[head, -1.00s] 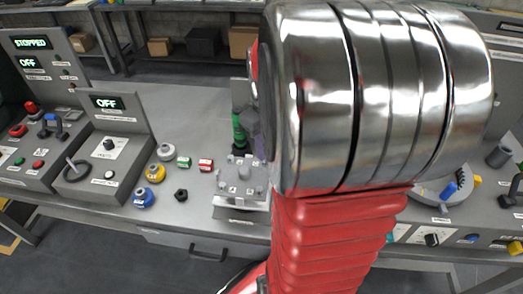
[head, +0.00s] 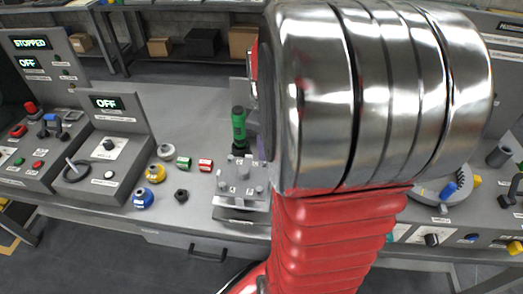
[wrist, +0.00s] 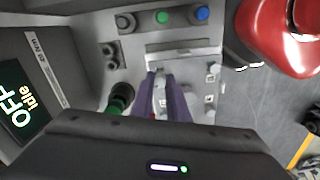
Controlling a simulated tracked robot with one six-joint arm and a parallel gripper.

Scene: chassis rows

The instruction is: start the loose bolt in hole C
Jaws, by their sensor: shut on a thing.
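My gripper (wrist: 164,82) shows in the wrist view as two purple fingers close together. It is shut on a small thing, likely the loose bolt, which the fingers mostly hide. In the head view my arm covers nearly all of the gripper. The grey metal plate block (head: 232,201) stands on the bench with several bolt heads on top. In the wrist view the block (wrist: 184,54) lies around and to the right of the fingertips. I cannot make out hole C or its label. I cannot tell whether the held thing touches the plate.
A green-and-black tool (head: 239,125) stands upright behind the block, and close left of my fingers in the wrist view (wrist: 121,97). Left of the block are a black nut (head: 181,195), a blue knob-like piece (head: 143,198) and small labelled boxes (head: 184,163).

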